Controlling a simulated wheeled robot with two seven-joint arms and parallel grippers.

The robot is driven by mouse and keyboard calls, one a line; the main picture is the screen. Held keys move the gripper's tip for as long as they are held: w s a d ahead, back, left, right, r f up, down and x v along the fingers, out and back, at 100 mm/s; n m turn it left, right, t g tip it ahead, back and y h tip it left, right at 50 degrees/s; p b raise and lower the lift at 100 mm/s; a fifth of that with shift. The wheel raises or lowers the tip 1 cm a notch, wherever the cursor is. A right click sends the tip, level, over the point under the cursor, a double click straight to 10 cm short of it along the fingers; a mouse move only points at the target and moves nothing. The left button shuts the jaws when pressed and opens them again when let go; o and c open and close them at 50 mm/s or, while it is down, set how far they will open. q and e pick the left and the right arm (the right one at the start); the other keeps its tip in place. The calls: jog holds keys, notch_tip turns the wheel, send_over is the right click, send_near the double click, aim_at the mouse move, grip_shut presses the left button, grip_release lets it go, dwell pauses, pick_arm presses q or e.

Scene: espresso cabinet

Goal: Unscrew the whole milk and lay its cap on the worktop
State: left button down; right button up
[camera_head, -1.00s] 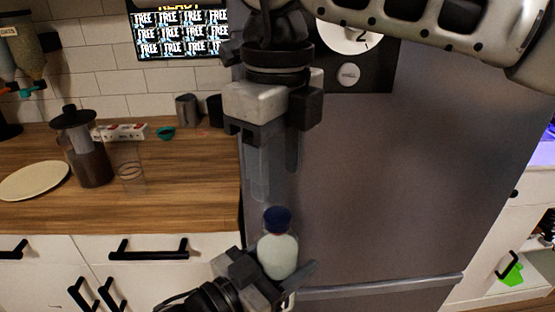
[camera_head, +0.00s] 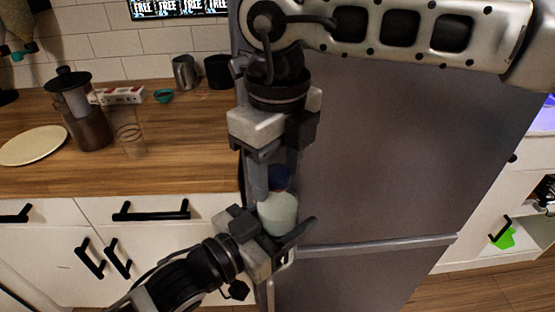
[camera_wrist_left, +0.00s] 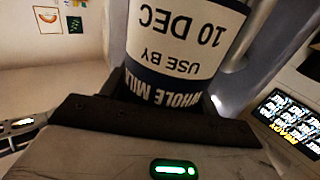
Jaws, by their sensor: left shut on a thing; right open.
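The whole milk bottle (camera_head: 278,215) is pale with a dark blue cap (camera_head: 280,177), and stands nearly upright in front of the grey fridge. My left gripper (camera_head: 272,237) is shut on its body from the lower left. In the left wrist view the bottle's label (camera_wrist_left: 180,45) reads upside down, "WHOLE MILK" and "USE BY 10 DEC". My right gripper (camera_head: 276,182) points down from above, open, with its fingertips at the cap's height. One finger overlaps the cap's left side. I cannot tell whether the fingers touch it.
The wooden worktop (camera_head: 190,165) is at left, with clear room at its front right. On it are a French press (camera_head: 85,120), a clear glass (camera_head: 129,135), a cream plate (camera_head: 33,146), metal and dark cups (camera_head: 185,72) and a teal item (camera_head: 163,97). The fridge (camera_head: 390,150) stands close behind the grippers.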

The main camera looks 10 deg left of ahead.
jog(key=c, duration=1)
jog(key=n, duration=0.6)
jog(key=shift+r, duration=0.1)
jog(key=o, duration=1.1)
jog(key=shift+r, duration=0.1)
